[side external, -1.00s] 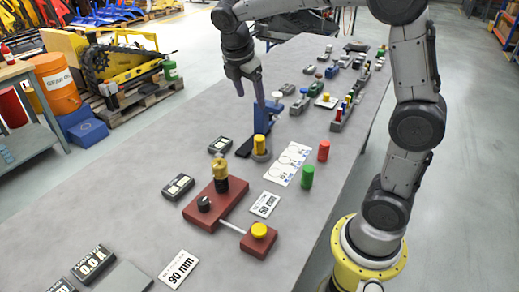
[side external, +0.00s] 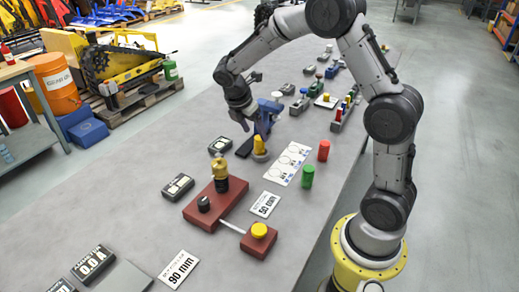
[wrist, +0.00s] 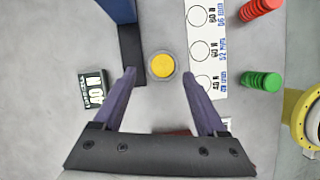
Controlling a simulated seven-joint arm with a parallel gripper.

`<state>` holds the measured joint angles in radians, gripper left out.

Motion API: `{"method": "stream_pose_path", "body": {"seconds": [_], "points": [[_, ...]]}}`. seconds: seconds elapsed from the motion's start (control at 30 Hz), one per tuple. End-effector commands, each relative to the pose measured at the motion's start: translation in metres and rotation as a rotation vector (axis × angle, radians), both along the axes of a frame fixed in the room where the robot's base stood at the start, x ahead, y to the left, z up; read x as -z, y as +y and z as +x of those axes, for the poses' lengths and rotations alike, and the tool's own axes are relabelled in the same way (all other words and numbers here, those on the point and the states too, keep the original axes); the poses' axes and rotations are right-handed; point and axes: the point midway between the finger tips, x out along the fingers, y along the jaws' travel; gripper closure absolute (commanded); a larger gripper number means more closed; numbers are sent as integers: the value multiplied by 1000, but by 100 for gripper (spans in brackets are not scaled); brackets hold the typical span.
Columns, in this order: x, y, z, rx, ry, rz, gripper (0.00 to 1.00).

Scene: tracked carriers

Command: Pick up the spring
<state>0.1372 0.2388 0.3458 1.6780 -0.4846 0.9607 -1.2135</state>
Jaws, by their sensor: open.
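A yellow spring (side external: 259,144) stands in a small grey cup on the table, beside a blue stand (side external: 266,114). From above, in the wrist view, the yellow spring (wrist: 162,66) is a round yellow top inside the grey ring. My gripper (wrist: 160,74) is open and empty, and in that view the yellow top lies between its fingertips. In the side view my gripper (side external: 252,124) is above and behind the yellow spring, close to the blue stand. A ribbed green spring (side external: 307,176) and a ribbed red spring (side external: 323,150) stand to the right.
A white card with printed circles (side external: 290,164) lies between the cup and the green and red springs. A dark red fixture (side external: 205,209) stands nearer the camera. A small counter box (side external: 221,145) is at left.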

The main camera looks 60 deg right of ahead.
Motion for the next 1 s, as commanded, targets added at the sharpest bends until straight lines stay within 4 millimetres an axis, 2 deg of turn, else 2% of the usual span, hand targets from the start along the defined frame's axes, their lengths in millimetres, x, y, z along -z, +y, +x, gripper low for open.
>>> {"method": "stream_pose_path", "body": {"seconds": [0.3,0.63,1.0], "points": [[38,-19,-8,2,4,0,26],[44,-21,-8,1,2,0,26],[43,-21,-7,0,1,0,92]]}}
